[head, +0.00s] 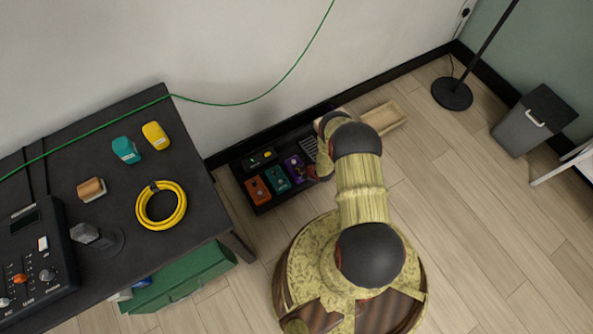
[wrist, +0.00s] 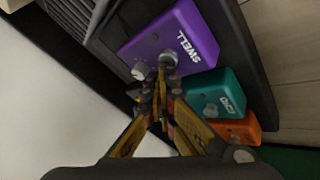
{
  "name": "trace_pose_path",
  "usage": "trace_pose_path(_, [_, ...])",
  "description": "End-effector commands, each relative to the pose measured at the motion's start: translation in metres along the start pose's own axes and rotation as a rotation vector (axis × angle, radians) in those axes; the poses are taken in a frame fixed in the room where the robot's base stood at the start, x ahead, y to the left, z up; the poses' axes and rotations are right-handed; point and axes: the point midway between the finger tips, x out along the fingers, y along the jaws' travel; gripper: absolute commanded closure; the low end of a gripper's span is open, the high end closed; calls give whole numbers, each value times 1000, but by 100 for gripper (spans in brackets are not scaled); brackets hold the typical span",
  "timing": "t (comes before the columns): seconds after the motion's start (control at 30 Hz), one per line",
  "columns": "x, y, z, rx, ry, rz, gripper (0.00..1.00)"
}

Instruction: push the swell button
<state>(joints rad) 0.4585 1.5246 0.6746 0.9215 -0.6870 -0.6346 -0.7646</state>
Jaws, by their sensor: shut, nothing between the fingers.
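The purple pedal (wrist: 150,45) carries the word SWELL and has a round metal button (wrist: 169,58) and a pale knob (wrist: 139,71). In the head view the purple pedal (head: 294,167) sits on a black pedalboard, partly hidden by my arm. My gripper (wrist: 161,75) is shut and empty. In the wrist view its fingertips are right at the lower edge of the button; I cannot tell whether they touch it.
A teal pedal (head: 277,178) and an orange pedal (head: 257,189) stand beside the purple one on the pedalboard (head: 262,208). A dark table (head: 110,165) stands at left, a wooden tray (head: 384,117) at right. The wall is close behind.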

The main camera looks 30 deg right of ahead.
Motion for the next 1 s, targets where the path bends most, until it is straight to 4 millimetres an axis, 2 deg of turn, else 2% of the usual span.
trace_pose_path(0.47, [-7,2,-3,1,-1,-1,100])
trace_pose_path(1.0, [-45,23,-24,1,-1,-1,100])
